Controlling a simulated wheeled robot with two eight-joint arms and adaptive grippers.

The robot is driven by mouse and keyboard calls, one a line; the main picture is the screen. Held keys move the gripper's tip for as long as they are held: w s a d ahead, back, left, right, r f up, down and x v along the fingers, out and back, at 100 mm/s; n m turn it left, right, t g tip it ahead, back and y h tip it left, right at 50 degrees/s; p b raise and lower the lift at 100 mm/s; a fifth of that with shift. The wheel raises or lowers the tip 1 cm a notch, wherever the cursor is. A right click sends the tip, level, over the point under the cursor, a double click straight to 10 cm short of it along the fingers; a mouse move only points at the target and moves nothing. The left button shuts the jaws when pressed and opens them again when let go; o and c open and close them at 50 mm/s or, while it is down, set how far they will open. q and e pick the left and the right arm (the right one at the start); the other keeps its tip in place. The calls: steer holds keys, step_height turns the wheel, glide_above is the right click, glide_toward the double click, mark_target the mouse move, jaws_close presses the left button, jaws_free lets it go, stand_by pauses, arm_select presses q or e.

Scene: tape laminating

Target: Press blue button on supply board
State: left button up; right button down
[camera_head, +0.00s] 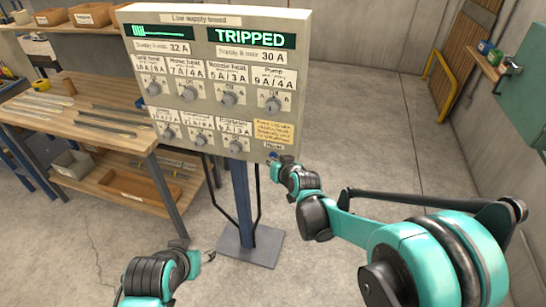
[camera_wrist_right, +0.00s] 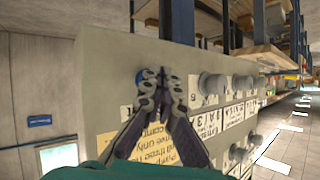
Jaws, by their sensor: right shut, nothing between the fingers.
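The grey supply board (camera_head: 208,50) stands upright on a blue post. Its right display reads TRIPPED. The blue button (camera_wrist_right: 145,76) shows in the right wrist view as a small blue patch beside and partly behind my fingertips. My right gripper (camera_wrist_right: 162,80) is shut and empty, its tips at the board face by the button; whether they touch it I cannot tell. In the head view my right gripper (camera_head: 274,160) is at the board's lower right corner and largely covers the button. My left gripper (camera_head: 207,256) is low, in front of the post; its fingers are unclear.
Rows of grey knobs (camera_head: 229,99) and a yellow note (camera_head: 273,132) are on the board. A wooden workbench (camera_head: 90,125) with metal strips stands at left, bins (camera_head: 135,185) below it. A teal box (camera_head: 525,90) is on the right wall. Floor at right is clear.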

steer(key=shift+w+d, duration=0.15)
steer(key=shift+w, duration=0.25)
stand_by(0.4)
steer(key=shift+s, duration=0.1)
steer(key=shift+s+a, duration=0.3)
steer(key=shift+s, duration=0.4)
steer(key=shift+s, duration=0.1)
steer(key=s, duration=0.1)
steer(key=s+a, duration=0.1)
steer(key=s, duration=0.2)
steer(key=shift+s+a, duration=0.25)
steer(key=shift+s, duration=0.05)
stand_by(0.5)
